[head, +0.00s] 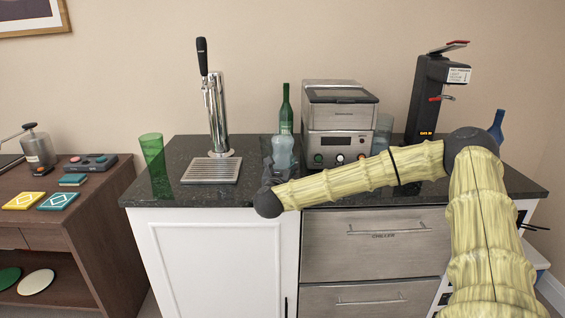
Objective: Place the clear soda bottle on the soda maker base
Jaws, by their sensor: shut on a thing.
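The clear soda bottle (284,153), pale and see-through, stands out in the middle of the head view, in front of a green bottle. My dark gripper (275,158) is shut on it from the left, above the front part of the counter. The bottle looks roughly upright. I cannot tell whether its bottom touches the counter. The soda maker (428,98) is a tall black machine at the back right, with a red-topped lever and a lit orange display low on its body. My arm crosses in front of its foot, so its base is mostly hidden.
A silver appliance (340,118) stands between the bottle and the soda maker, with a clear glass (383,132) beside it. The green bottle (286,112) is behind my gripper. A chrome tap (215,115), drip tray (211,171) and green glass (154,165) are left. A blue bottle (496,125) is far right.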

